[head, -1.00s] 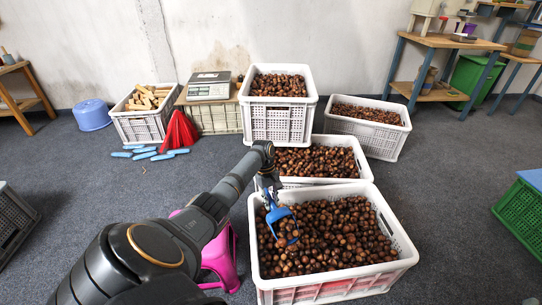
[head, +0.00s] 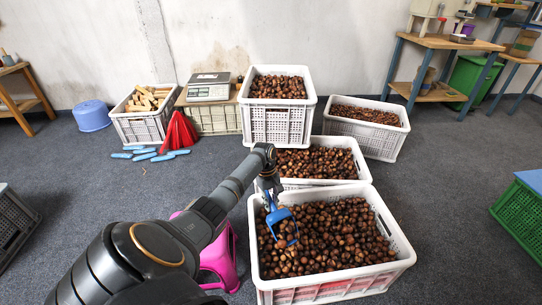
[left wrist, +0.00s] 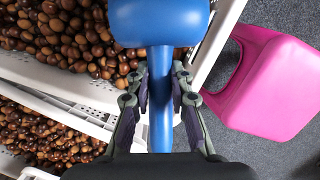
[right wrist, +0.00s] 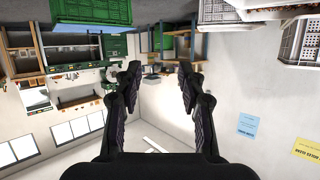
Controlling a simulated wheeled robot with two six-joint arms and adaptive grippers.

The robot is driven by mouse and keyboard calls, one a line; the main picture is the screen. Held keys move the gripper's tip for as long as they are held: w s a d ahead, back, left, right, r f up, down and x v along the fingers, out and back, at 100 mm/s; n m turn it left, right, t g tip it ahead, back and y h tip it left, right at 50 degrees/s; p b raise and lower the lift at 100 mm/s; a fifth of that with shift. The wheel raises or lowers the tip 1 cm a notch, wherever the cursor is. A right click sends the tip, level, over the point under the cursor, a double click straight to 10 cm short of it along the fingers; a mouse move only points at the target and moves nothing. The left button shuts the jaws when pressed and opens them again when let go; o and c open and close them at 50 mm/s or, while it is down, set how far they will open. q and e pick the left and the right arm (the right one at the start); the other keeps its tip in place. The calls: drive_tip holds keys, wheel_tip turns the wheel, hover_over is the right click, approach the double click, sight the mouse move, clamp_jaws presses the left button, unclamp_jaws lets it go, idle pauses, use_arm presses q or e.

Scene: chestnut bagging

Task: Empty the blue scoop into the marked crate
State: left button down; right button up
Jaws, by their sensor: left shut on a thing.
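My left gripper (head: 268,190) is shut on the handle of the blue scoop (head: 281,216). In the left wrist view the handle (left wrist: 161,95) lies between both fingers. The scoop hangs tilted, bowl downward, at the left part of the near white crate (head: 392,225), which is full of chestnuts. Chestnuts show at the scoop's mouth; I cannot tell whether they lie in it or beneath it. A reddish patch shows low on this crate's front; I cannot tell whether it is a mark. My right gripper (right wrist: 160,85) is open and empty, seen only in the right wrist view.
More white crates of chestnuts stand directly behind (head: 359,160), at the back middle (head: 280,125) and back right (head: 372,138). A pink stool (head: 222,262) is close left of the near crate. A scale (head: 208,86) and red object (head: 179,132) are farther back. Floor is open on the right.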

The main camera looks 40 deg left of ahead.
use_arm(q)
drive_tip(key=shift+d+r+y+p, duration=0.2)
drive_tip(key=shift+r+y+p, duration=0.15)
drive_tip(key=shift+p, duration=0.25)
drive_tip(key=shift+s+d+r+y+p, duration=0.1)
drive_tip(key=shift+d+r+y+p, duration=0.15)
drive_tip(key=shift+r+p, duration=0.35)
use_arm(e)
drive_tip(key=s+a+f+g, duration=0.1)
drive_tip(key=s+f+g, duration=0.7)
drive_tip(key=s+f, duration=0.5)
use_arm(q)
drive_tip(key=shift+d+r, duration=0.1)
drive_tip(key=d+r+y, duration=0.1)
drive_tip(key=s+d+r+t+y+p, duration=0.1)
drive_tip(key=shift+d+r+y, duration=0.15)
drive_tip(key=shift+r+y, duration=0.15)
drive_tip(key=s+d+r+t+y+p, duration=0.1)
drive_tip(key=d+r+y+p, duration=0.2)
drive_tip(key=d+y+p, duration=0.1)
drive_tip(key=shift+s+d+r+t+p, duration=0.25)
drive_tip(key=shift+d+p, duration=0.4)
drive_tip(key=shift+p, duration=0.4)
use_arm(e)
wheel_tip(320, 180, up, 5)
drive_tip(key=s+d+g+h, duration=0.1)
drive_tip(key=s+d+g, duration=0.1)
drive_tip(key=d+g, duration=0.1)
drive_tip(key=shift+s+g, duration=0.2)
drive_tip(key=shift+g, duration=0.6)
